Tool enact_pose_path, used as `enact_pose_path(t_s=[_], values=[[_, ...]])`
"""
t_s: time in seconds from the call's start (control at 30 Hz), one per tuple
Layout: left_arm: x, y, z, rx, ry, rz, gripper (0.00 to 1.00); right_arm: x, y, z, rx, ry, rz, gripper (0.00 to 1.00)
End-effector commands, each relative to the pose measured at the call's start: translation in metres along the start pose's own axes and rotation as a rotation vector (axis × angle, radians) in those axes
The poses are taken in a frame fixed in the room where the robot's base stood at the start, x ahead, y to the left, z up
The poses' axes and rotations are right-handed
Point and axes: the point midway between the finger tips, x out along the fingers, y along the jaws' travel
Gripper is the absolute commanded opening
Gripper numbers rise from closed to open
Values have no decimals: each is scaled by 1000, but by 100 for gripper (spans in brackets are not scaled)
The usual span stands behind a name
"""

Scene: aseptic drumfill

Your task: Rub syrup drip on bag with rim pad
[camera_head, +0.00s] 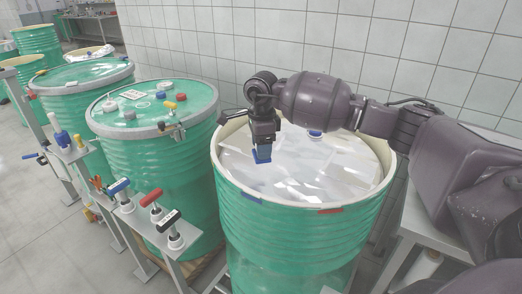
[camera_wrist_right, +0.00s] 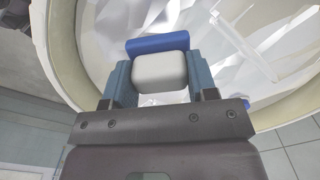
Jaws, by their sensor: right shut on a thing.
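My right gripper (camera_head: 263,149) is shut on the rim pad, a pale block with a blue face (camera_head: 262,158). In the right wrist view the pad (camera_wrist_right: 160,72) sits between the two blue-grey fingers, blue part outermost. The gripper points down over the left part of the open green drum, above the clear, crinkled bag (camera_head: 310,178); whether the pad touches the bag I cannot tell. The bag also shows in the wrist view (camera_wrist_right: 225,50). I cannot make out a syrup drip on the bag's glossy surface. My left gripper is not in view.
The drum's cream rim (camera_head: 217,150) surrounds the bag; a red marker (camera_head: 330,211) and a blue marker (camera_head: 251,198) sit on its front. A blue cap (camera_head: 315,134) lies behind. Closed drums (camera_head: 150,150) and a stand with coloured-handled tools (camera_head: 152,198) are at left.

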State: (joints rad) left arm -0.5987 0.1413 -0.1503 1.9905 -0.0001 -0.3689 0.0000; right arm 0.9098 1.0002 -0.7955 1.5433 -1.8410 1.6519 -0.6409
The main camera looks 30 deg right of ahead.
Motion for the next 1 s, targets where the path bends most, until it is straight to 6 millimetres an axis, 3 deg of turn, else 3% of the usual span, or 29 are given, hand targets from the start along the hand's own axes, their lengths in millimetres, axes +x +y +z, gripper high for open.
enact_pose_path(t_s=[0.23,1.0], values=[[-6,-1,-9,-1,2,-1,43,-20,0,-2,3,0,-1,30],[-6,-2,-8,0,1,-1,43,-20,1,-2,3,0,0,30]])
